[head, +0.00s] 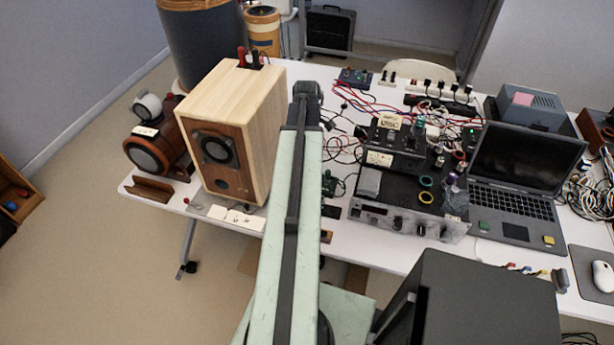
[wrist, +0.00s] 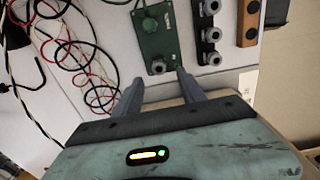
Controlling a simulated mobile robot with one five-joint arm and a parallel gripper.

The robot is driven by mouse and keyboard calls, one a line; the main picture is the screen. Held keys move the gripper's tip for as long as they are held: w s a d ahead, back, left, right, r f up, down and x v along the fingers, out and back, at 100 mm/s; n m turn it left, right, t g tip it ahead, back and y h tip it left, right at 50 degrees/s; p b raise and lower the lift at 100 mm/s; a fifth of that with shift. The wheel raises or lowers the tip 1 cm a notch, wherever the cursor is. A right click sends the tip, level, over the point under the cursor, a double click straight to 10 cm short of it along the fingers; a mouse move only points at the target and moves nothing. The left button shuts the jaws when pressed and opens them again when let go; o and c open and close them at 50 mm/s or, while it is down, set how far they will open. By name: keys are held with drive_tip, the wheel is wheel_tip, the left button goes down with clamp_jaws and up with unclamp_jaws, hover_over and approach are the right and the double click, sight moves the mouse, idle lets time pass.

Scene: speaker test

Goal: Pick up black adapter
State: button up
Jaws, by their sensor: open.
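My gripper (wrist: 160,85) is open and empty in the wrist view, its two grey fingers apart below a green box. In the head view my arm hides the fingers. A black piece with several grey round connectors (wrist: 208,38) lies to the right of the fingers, apart from them; it also shows as a small dark block in the head view (head: 332,211). A black plug-like body with a cable (wrist: 20,65) is at the left edge of the wrist view, partly cut off. I cannot tell which of these is the black adapter.
The green box (wrist: 158,40) with a knob lies just beyond the fingertips. A brown block (wrist: 248,22) is farther right. Red and black wires (wrist: 72,45) tangle at left. In the head view, a wooden speaker (head: 265,130) stands left of my arm, and a laptop (head: 520,165) at right.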

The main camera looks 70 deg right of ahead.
drive_tip(key=f+b, duration=0.4)
drive_tip(key=f, duration=0.1)
drive_tip(key=f+b, duration=0.2)
drive_tip(key=b, duration=0.1)
drive_tip(key=shift+s+d+f, duration=0.1)
drive_tip(key=shift+s+f, duration=0.15)
drive_tip(key=shift+f, duration=0.1)
drive_tip(key=shift+r, duration=0.2)
drive_tip(key=shift+c, duration=0.4)
clamp_jaws()
